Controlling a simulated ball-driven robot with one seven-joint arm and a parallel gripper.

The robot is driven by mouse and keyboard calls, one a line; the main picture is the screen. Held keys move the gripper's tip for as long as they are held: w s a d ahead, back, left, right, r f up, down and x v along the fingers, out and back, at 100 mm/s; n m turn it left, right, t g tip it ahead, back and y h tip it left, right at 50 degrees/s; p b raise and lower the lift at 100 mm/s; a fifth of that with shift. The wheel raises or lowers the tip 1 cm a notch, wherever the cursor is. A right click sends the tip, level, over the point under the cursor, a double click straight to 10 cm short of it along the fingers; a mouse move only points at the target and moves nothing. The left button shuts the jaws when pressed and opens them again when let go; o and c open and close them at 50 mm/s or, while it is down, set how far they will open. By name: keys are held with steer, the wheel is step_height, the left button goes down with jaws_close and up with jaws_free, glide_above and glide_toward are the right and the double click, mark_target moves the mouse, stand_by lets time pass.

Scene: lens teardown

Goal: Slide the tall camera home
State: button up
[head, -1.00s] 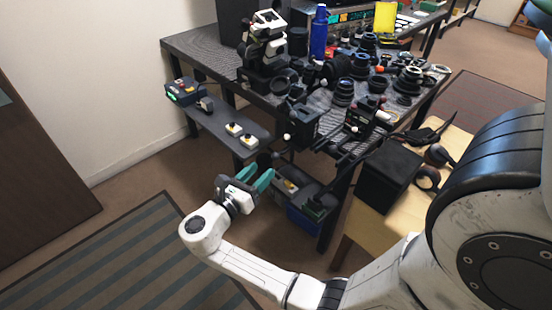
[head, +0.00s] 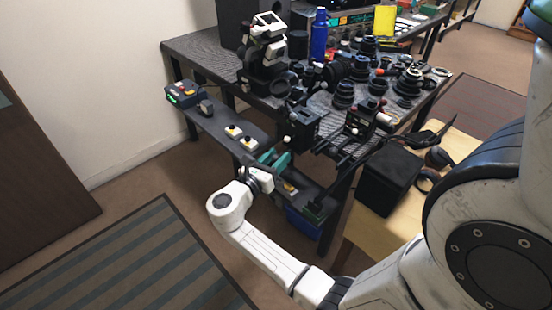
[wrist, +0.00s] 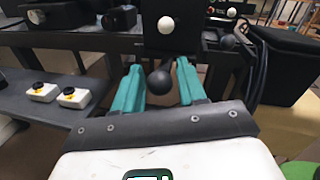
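A tall black box-shaped camera (head: 303,127) with a white ball on its face hangs at the near edge of the bench; I take it for the tall camera. In the wrist view its black face (wrist: 186,42) and white ball fill the top middle. A dark ball knob (wrist: 160,82) shows below it, between my teal fingers. My gripper (head: 276,158) is just in front of and below this camera. In the wrist view my gripper (wrist: 159,72) is open, with visible gaps between both fingers and the dark knob. How deep the knob sits between them is unclear.
A second unit (head: 366,118) with rails stands to the right. The lower shelf (head: 215,122) carries two white button boxes (head: 241,137). A black box (head: 388,178) sits on a wooden surface at right. Lenses crowd the bench.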

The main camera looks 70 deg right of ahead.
mark_target(299, 143)
jaws_close()
stand_by(0.3)
steer(key=x, duration=0.3)
steer(key=s+p+x, duration=0.1)
steer(key=x, duration=0.2)
steer(key=p+x, duration=0.1)
steer(key=x, duration=0.2)
steer(key=shift+s+a, duration=0.1)
steer(key=shift+s, duration=0.25)
steer(key=shift+o, duration=1)
jaws_free()
steer(key=shift+a, duration=0.1)
